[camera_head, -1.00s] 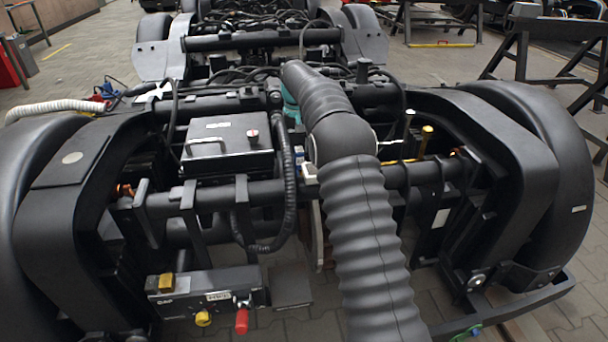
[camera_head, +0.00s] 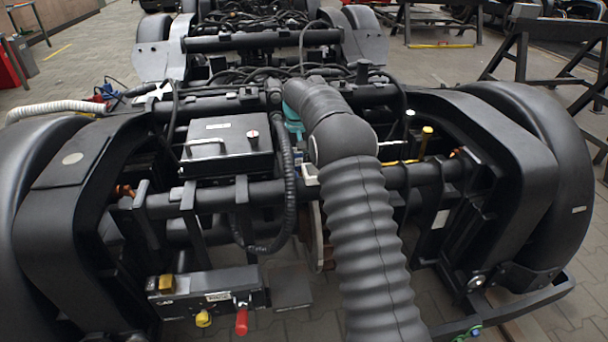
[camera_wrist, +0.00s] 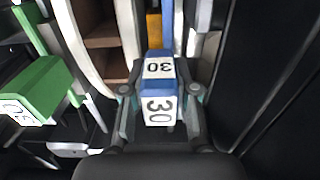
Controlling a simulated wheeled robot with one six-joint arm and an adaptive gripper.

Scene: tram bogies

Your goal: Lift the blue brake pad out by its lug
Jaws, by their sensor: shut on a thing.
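The blue brake pad (camera_wrist: 157,86) is in the middle of the wrist view. Its blue lug carries white labels marked 30, on the top and on the face towards the camera. My gripper (camera_wrist: 160,97) is shut on the lug, one finger on each side. The lower part of the pad is hidden behind the lug, so I cannot tell how far it sits in its holder. In the head view my arm covers the gripper and most of the pad.
A green block (camera_wrist: 42,88) with a white label is at the left of the wrist view. Pale curved plates and a brown part (camera_wrist: 104,35) stand close to the pad. A dark panel (camera_wrist: 262,75) is on the right. In the head view a black box (camera_head: 226,148) sits left of my arm.

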